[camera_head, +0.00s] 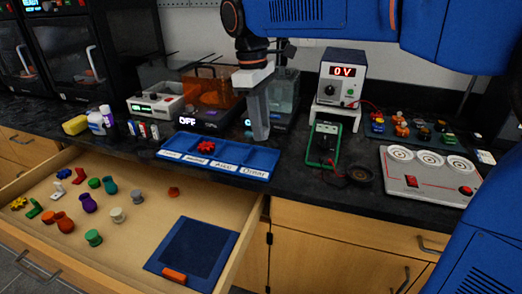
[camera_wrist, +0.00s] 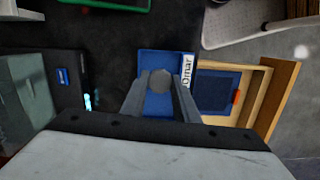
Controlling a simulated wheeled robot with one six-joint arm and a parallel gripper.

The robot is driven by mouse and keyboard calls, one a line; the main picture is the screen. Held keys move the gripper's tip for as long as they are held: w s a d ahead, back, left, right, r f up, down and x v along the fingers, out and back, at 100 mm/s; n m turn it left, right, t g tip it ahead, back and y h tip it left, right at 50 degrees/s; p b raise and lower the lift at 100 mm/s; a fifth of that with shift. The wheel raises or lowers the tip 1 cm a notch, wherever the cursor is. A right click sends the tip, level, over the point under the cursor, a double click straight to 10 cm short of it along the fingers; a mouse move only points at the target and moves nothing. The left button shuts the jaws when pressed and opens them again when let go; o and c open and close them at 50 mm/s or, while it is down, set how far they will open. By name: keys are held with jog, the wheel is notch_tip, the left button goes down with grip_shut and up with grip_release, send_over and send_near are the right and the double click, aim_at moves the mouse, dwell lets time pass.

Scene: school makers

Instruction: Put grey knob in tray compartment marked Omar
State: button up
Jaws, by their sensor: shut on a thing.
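My gripper (camera_head: 259,138) is over the right end of the blue tray (camera_head: 215,163) on the counter, fingers pointing down. In the head view the knob cannot be made out. Below the knob in the wrist view is the blue compartment (camera_wrist: 153,58) with a white label reading Omar (camera_wrist: 187,70) on its edge. This compartment looks empty around the knob. The height of the knob above the floor is hard to tell.
A red piece (camera_head: 206,147) lies in another tray compartment. The open drawer (camera_head: 150,243) below holds several coloured knobs and a blue mat (camera_head: 192,247). A green-framed meter (camera_head: 324,144) stands right of the tray. A power supply (camera_head: 341,78) and printers stand behind.

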aim_at(263, 161)
jog(key=shift+f, duration=3.75)
jog(key=shift+f, duration=0.1)
jog(key=o, duration=1)
jog(key=r, duration=0.4)
jog(key=a+r, duration=0.1)
jog(key=r, duration=0.7)
jog(key=shift+w+a+r, duration=0.1)
jog(key=shift+w+a, duration=0.1)
jog(key=shift+w, duration=0.05)
